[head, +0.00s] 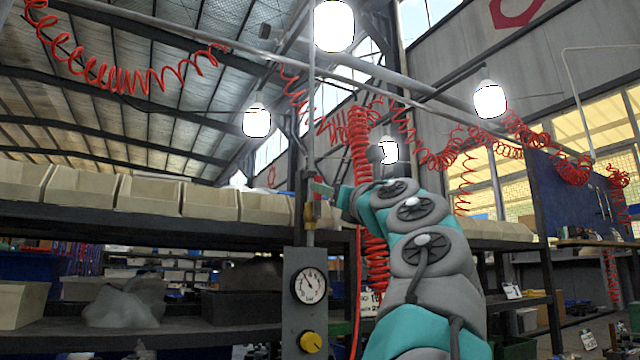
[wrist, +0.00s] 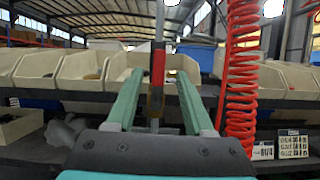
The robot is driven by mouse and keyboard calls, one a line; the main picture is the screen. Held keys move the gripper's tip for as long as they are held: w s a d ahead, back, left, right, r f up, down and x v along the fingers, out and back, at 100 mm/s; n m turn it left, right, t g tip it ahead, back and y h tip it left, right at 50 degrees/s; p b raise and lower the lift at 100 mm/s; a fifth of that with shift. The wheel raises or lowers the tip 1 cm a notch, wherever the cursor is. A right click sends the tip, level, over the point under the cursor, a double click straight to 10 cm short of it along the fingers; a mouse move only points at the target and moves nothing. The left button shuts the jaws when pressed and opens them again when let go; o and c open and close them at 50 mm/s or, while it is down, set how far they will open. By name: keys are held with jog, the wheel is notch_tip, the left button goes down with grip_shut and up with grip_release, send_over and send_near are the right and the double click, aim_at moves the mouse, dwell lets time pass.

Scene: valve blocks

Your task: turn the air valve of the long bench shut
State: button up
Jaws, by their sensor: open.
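The air valve is on a thin vertical pipe (head: 310,130) above a grey panel. Its red lever (wrist: 158,63) stands upright, in line with the pipe, in the wrist view. In the head view only a small red part of the lever (head: 317,211) shows beside my gripper. My gripper (wrist: 160,74) is open, with one green finger on each side of the lever in the picture. Gaps show on both sides, and I cannot tell how deep the lever lies between the fingers. In the head view my gripper (head: 320,188) is at valve height; my arm partly hides it.
The grey panel (head: 291,265) carries a round gauge (head: 309,286) and a yellow knob (head: 311,342). A red coiled hose (wrist: 240,75) hangs close to the right of my gripper. Cream bins (head: 148,194) line the shelf behind. Lamps and more red coils hang overhead.

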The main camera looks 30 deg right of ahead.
aim_at(318, 196)
jog(key=shift+p+x, duration=0.9)
jog(key=shift+x, duration=1.25)
jog(key=shift+c, duration=0.3)
grip_shut()
